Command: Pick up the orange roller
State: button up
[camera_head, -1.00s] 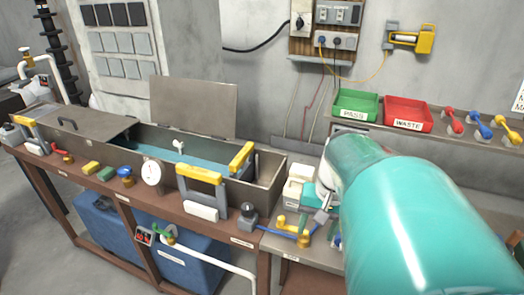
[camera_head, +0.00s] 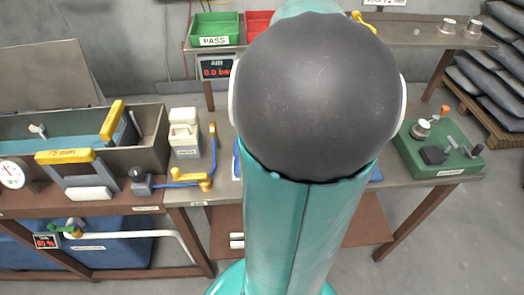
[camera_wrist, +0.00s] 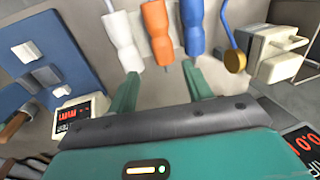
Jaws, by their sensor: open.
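In the wrist view the orange roller (camera_wrist: 157,28) is at the top centre, between a white roller (camera_wrist: 122,40) on its left and a blue roller (camera_wrist: 192,24) on its right. My gripper (camera_wrist: 160,70) is open and empty. Its two teal fingers point toward the rollers, and the orange roller's narrow lower end shows in line with the gap between them. The remaining distance is hard to judge. In the head view my arm hides the rollers and the gripper.
A white boxy device (camera_wrist: 278,52) and a gold-ended blue tool (camera_wrist: 234,60) stand right of the rollers. A blue panel (camera_wrist: 45,60) and a small red display (camera_wrist: 78,115) are on the left. A green block with fittings (camera_head: 440,150) sits at the bench's right end.

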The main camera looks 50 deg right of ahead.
jog(key=f, duration=0.4)
jog(key=w+a+f, duration=0.1)
jog(key=f, duration=0.2)
jog(key=shift+w, duration=0.1)
jog(key=f, duration=0.3)
jog(key=a+f, duration=0.1)
jog(key=f, duration=0.1)
jog(key=shift+w, duration=0.35)
jog(key=c, duration=0.9)
jog(key=shift+r, duration=0.1)
